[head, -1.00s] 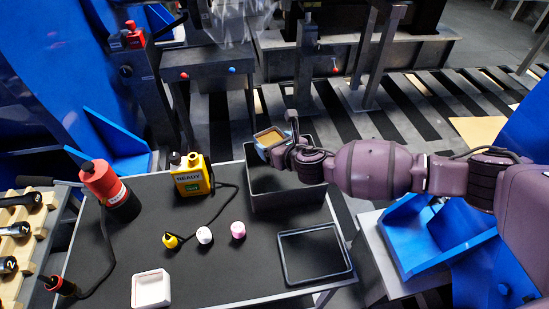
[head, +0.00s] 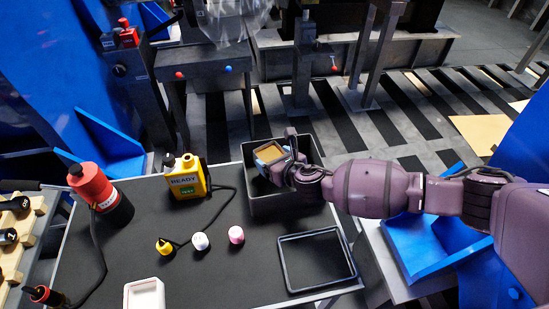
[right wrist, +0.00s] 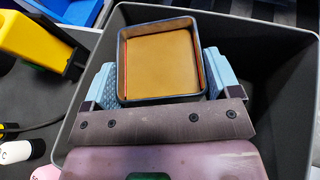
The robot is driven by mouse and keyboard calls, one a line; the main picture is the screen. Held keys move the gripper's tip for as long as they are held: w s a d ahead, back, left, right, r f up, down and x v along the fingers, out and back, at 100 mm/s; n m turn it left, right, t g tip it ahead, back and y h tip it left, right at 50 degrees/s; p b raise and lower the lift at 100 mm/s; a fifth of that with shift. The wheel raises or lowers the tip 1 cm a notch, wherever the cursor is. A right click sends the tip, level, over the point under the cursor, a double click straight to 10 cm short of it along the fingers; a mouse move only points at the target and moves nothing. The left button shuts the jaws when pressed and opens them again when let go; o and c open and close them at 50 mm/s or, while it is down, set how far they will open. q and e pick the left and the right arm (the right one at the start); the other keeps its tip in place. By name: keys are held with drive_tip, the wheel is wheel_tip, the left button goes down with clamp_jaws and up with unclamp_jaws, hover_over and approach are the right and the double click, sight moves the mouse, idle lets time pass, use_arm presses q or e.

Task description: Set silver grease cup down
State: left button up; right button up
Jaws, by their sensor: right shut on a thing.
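The silver grease cup (right wrist: 160,60) is a square, dark-rimmed cup with tan grease inside. My right gripper (right wrist: 160,85) is shut on it, with a light blue finger pad on each side. In the head view the cup (head: 269,152) is held level over the dark grey open bin (head: 290,208) at the table's back right. The wrist view shows the bin's walls (right wrist: 285,140) around the cup and fingers. Whether the cup touches the bin's floor cannot be told. My left gripper is not in view.
A black square frame-like tray (head: 318,262) lies in front of the bin. A yellow READY device (head: 187,180), a red cylinder (head: 92,187), small yellow, white and pink capped items (head: 236,235) and a white tray (head: 145,295) are on the table.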

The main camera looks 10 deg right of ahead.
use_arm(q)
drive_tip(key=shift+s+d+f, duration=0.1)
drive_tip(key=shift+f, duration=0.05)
use_arm(e)
drive_tip(key=shift+f, duration=0.45)
drive_tip(key=o, duration=0.8)
drive_tip(key=shift+r, duration=0.55)
use_arm(q)
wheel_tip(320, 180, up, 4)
drive_tip(key=p, duration=0.4)
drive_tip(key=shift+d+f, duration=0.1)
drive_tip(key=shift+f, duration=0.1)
use_arm(e)
drive_tip(key=v, duration=1.2)
drive_tip(key=shift+r, duration=0.15)
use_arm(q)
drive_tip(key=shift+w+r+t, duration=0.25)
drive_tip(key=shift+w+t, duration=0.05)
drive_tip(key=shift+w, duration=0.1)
